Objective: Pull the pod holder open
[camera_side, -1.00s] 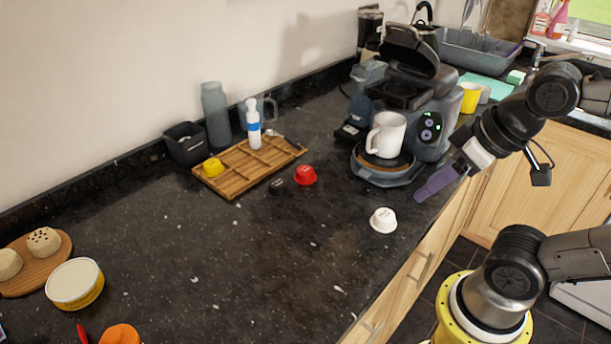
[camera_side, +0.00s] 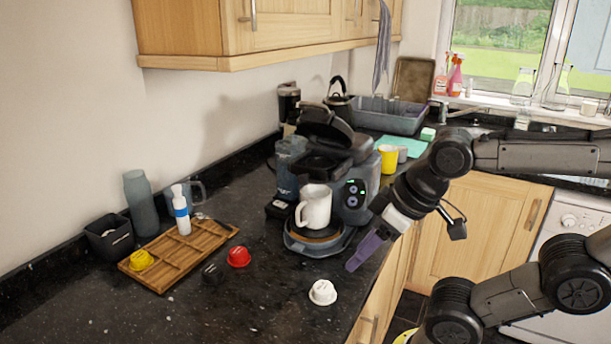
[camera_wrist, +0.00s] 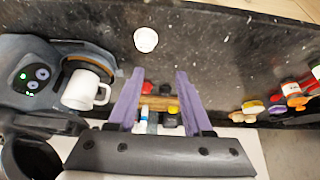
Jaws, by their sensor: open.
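The dark grey coffee machine (camera_side: 355,185) stands on the counter, its lid (camera_side: 325,122) tilted up. Below the lid is a dark top section (camera_side: 318,163); I cannot make out the pod holder clearly or tell its position. A white mug (camera_side: 314,205) stands on the machine's round base. My gripper (camera_side: 366,250) is to the right of the base, near the counter's front edge, apart from the machine. In the wrist view my gripper (camera_wrist: 160,72) has its purple fingers spread, with nothing held. The machine (camera_wrist: 35,75) and mug (camera_wrist: 86,90) are left of the fingers there.
A white pod (camera_side: 322,292) lies on the counter in front of the machine. A red pod (camera_side: 238,257) and a black pod (camera_side: 212,273) lie beside the wooden tray (camera_side: 160,288), which holds a yellow pod (camera_side: 141,260). A yellow cup (camera_side: 388,158) stands behind the machine.

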